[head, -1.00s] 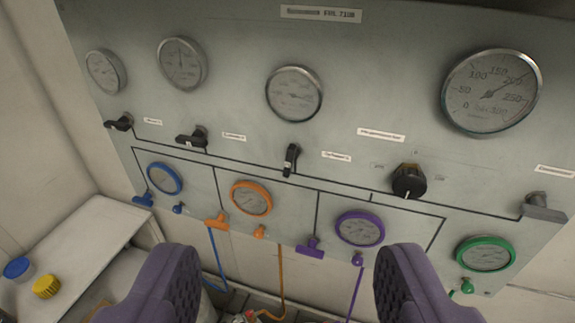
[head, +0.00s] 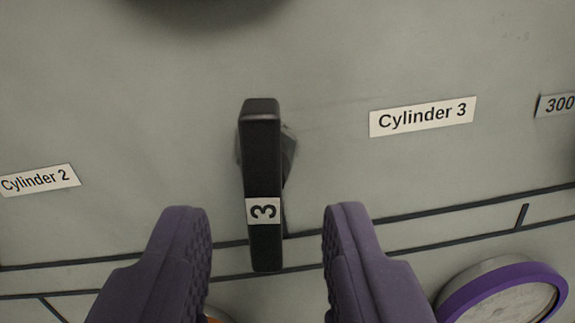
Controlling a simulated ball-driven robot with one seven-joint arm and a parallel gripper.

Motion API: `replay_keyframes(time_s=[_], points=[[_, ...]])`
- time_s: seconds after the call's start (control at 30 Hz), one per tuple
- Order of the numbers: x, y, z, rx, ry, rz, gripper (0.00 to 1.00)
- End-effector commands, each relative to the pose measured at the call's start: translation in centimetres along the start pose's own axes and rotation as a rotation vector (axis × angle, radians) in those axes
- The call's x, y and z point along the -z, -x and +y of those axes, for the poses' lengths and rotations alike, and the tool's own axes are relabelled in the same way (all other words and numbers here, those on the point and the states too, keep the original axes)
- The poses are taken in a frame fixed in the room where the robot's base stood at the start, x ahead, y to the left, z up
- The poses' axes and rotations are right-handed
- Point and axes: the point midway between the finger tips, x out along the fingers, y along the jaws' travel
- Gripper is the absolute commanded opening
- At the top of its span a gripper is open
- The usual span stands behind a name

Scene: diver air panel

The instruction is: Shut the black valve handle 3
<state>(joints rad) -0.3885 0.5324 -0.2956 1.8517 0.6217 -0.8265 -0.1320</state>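The black valve handle 3 (head: 262,170) is close in front of me on the grey panel, left of the "Cylinder 3" label (head: 423,116). It points up and down, roughly in line with the vertical of the picture, and bears a white tag with a "3" turned sideways. My gripper (head: 266,225) is open, with one purple finger to the left of the handle's lower part and one to the right. A gap shows on both sides, and neither finger appears to touch it.
A purple-rimmed gauge (head: 505,294) is at the lower right. A "Cylinder 2" label (head: 38,181) is at the left. A dark round edge (head: 205,8) shows at the top. The panel around the handle is otherwise clear.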

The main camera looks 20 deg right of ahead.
Motion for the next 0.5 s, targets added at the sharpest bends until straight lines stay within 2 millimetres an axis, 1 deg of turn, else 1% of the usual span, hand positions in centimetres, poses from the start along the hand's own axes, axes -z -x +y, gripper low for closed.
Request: replay_keyframes(time_s=[0.03,0.1,0.2,0.33,0.5], points=[[0.0,-1.0,0.1,-0.001,0.0,0.001,0.39],[0.0,-2.1,0.1,-0.001,0.0,0.001,0.39],[0.0,-3.2,0.0,0.0,-0.001,0.0,0.39],[0.1,-3.9,0.0,0.001,-0.001,0.0,0.39],[0.1,-4.0,0.0,0.002,-0.001,0.0,0.39]])
